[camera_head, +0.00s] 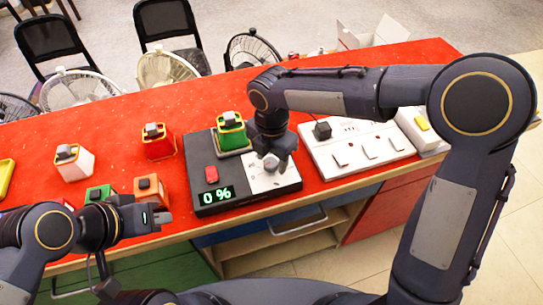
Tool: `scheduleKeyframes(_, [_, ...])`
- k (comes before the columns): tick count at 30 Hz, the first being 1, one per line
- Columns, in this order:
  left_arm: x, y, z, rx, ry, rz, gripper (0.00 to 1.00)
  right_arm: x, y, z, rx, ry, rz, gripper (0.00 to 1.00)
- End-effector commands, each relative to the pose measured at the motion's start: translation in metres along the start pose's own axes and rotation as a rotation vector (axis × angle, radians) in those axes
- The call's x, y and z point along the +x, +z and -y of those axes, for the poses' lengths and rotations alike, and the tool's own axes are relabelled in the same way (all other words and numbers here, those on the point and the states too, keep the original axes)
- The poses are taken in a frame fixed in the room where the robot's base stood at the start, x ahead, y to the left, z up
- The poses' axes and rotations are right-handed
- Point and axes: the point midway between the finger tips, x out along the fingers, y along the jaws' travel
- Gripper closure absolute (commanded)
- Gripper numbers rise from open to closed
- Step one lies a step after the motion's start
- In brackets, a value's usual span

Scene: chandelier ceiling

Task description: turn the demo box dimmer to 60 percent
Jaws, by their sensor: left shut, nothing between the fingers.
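The demo box (215,207) is a black box on the red counter, in the middle of the head view. Its green display (217,194) reads 0 %. A red switch (211,174) sits above the display. A white plate (262,185) is on the box's right part. My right gripper (272,164) points down over this plate; whether it touches the dimmer knob cannot be seen, as the gripper covers that spot. Its fingers are too small and dark to tell open from shut. My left gripper (162,217) is shut and empty, left of the box near the counter's front edge.
A green lantern-like item (231,131) stands at the box's back. White (73,163), red (157,142) and orange (150,190) items stand to the left. A white switch panel (355,150) lies to the right. Fans and black chairs (50,40) are behind the counter.

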Motion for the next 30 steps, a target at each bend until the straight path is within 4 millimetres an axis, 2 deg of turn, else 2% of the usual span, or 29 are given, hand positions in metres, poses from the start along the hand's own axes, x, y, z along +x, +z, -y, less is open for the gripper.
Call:
scheduleKeyframes(2, [0.0, 0.0, 0.0, 0.0, 0.0, 0.0, 1.0, -0.0002, 0.0, 0.0, 0.0, 0.0, 0.0, 0.59])
scheduleKeyframes(9, [0.0, 0.0, 0.0, 0.0, 0.0, 0.0, 1.0, -0.0003, 0.0, 0.0, 0.0, 0.0, 0.0, 0.91])
scheduleKeyframes(20, [-0.0008, -0.0004, -0.0003, 0.0, 0.0, 0.0, 1.0, -0.0008, 0.0, 0.0002, 0.058, 0.0, 0.0, 0.91])
scheduleKeyframes(30, [-0.0027, -0.0013, -0.0012, 0.0, 0.0, 0.0, 1.0, -0.0011, -0.0002, 0.0008, 0.308, -0.001, 0.0, 0.91])
